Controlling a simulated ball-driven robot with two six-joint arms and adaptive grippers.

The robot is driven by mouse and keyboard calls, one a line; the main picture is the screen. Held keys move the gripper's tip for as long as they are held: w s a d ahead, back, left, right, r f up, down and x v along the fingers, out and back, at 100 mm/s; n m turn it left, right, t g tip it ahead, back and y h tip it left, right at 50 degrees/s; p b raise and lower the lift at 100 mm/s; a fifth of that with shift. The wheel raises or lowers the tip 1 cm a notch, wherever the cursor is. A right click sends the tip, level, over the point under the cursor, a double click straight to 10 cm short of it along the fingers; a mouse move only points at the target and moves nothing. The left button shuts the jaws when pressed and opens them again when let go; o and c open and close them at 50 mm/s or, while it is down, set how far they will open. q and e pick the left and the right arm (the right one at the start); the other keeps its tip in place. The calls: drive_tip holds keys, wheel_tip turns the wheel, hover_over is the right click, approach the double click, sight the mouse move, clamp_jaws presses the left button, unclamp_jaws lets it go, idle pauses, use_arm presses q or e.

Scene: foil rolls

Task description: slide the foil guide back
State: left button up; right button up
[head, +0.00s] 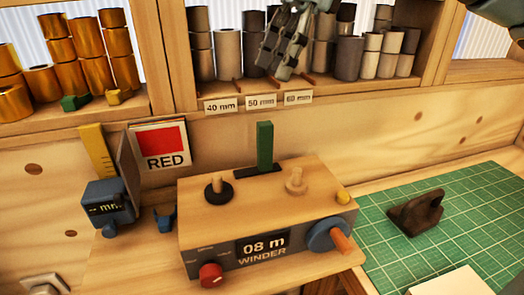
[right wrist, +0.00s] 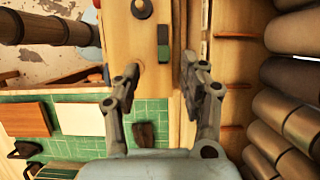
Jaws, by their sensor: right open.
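A green upright block on a dark base, which looks like the foil guide (head: 265,146), stands at the back edge of the winder (head: 225,205). It also shows in the right wrist view (right wrist: 162,36), beyond my fingertips. The winder has two pegs on top, a red knob, a blue crank wheel and a display reading 08 m. My right gripper (head: 280,48) is at the top of the head view, in front of the grey rolls and apart from the guide. In the right wrist view (right wrist: 160,72) its fingers are spread, with nothing between them. My left gripper is not in view.
Shelves hold gold rolls (head: 90,45) at left and grey rolls (head: 228,55) behind my right gripper. A RED card (head: 160,148) and a blue meter (head: 106,205) stand left of the winder. A green cutting mat (head: 455,215) with a dark tool (head: 417,212) lies at right.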

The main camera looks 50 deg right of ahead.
sight(258, 142)
drive_tip(key=x, duration=0.4)
drive_tip(key=d+b+x, duration=0.1)
drive_tip(key=x, duration=0.4)
drive_tip(key=d+x, duration=0.1)
drive_tip(key=x, duration=0.4)
drive_tip(key=shift+s+f+b, duration=0.3)
drive_tip(key=shift+f+b, duration=0.05)
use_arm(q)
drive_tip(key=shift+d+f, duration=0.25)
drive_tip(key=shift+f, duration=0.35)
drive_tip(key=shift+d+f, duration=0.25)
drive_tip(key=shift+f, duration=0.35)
use_arm(e)
drive_tip(key=shift+w+a+f, duration=0.1)
drive_tip(key=shift+a+f, duration=0.1)
drive_tip(key=shift+f, duration=0.45)
clamp_jaws()
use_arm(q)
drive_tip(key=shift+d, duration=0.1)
